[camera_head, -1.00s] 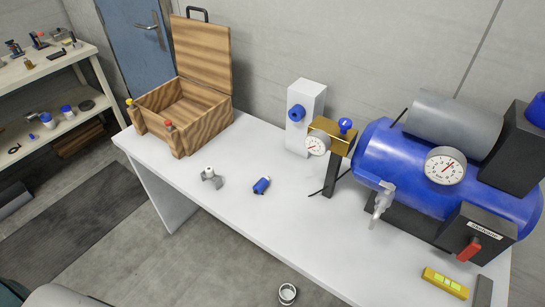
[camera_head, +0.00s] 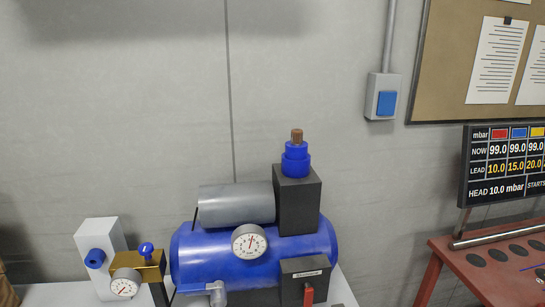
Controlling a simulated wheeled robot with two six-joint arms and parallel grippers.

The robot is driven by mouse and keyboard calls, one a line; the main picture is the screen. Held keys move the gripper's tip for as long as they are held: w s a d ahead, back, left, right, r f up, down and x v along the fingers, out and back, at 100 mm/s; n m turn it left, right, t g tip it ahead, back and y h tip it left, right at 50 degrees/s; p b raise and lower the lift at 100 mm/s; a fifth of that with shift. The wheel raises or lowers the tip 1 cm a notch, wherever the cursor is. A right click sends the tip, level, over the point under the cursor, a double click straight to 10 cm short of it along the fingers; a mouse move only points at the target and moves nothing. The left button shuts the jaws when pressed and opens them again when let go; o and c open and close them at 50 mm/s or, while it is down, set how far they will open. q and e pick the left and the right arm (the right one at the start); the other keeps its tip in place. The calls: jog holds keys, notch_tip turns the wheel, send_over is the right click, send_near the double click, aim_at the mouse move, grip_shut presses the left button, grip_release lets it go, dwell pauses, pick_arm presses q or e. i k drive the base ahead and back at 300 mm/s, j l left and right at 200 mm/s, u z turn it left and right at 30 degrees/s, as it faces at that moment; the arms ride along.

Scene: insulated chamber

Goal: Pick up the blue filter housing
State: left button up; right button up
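A blue stepped cylinder (camera_head: 295,160) with a brown top piece (camera_head: 297,135) stands upright on a black block (camera_head: 298,200) of the compressor. It may be the blue filter housing; I cannot tell for certain. The compressor has a blue tank (camera_head: 200,262), a grey cylinder (camera_head: 236,204) and a round gauge (camera_head: 249,242). Another blue round fitting (camera_head: 95,258) sits on the front of a white block (camera_head: 101,235) at the lower left. Neither of my grippers shows in this view.
A brass block (camera_head: 151,272) with a gauge (camera_head: 125,284) stands left of the tank. A black box with a red lever (camera_head: 308,295) is in front. A red table (camera_head: 470,270) stands at right below a pressure display (camera_head: 505,163). A blue switch (camera_head: 386,103) is on the wall.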

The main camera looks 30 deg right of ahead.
aim_at(295, 159)
jog(key=k+l+z, duration=0.15)
jog(key=l+z, duration=0.6)
jog(key=l, duration=0.15)
jog(key=l+z, duration=0.35)
jog(key=l, duration=0.15)
jog(key=k, duration=0.05)
